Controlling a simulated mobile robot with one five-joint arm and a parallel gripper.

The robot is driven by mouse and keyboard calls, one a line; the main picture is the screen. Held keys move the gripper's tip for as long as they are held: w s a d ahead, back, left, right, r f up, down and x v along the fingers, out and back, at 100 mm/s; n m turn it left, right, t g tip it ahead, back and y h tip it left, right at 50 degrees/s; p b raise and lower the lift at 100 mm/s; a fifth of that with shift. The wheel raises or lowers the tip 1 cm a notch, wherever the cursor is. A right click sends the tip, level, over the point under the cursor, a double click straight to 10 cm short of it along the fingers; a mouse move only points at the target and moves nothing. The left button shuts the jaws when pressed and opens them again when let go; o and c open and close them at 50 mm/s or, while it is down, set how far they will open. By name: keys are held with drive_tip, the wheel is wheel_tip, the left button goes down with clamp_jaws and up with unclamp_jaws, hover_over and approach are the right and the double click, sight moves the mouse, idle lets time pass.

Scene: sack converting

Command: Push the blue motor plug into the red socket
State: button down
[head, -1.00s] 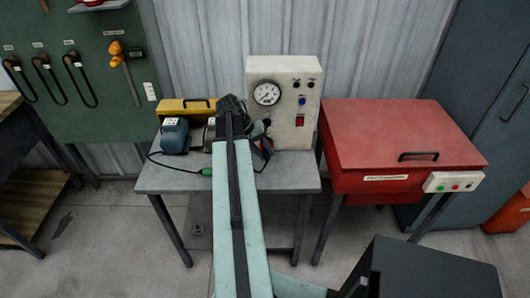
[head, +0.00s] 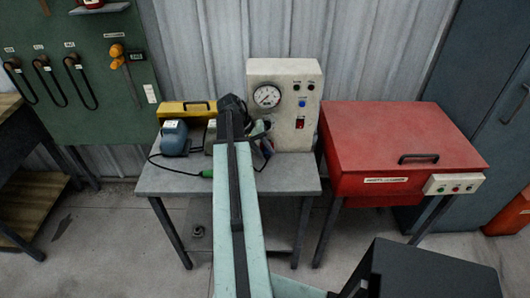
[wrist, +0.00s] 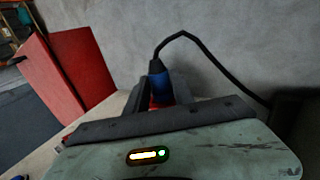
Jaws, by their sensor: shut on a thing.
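The blue plug (wrist: 158,84) stands between the fingers of my gripper (wrist: 163,93) in the wrist view, and my gripper is shut on it. A black cable runs from the plug's end, arches over and drops to the right. A red patch (wrist: 155,103) shows right beside the plug's lower end, apparently the red socket; I cannot tell how far the plug is in. In the head view my gripper (head: 263,135) is at the lower left of the white gauge panel (head: 285,75), and my arm hides most of the plug and socket.
A grey bench (head: 285,180) carries the panel, a blue-grey motor (head: 174,139), a yellow case (head: 186,107) and a green connector (head: 207,173) on a black cable. A red lidded machine (head: 400,140) stands close on the right. The bench's front right is clear.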

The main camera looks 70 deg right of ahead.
drive_tip(key=c, duration=1)
unclamp_jaws()
drive_tip(key=p+v, duration=0.6)
drive_tip(key=v, duration=0.1)
drive_tip(key=shift+w+r+p, duration=0.2)
drive_tip(key=shift+r+p, duration=0.15)
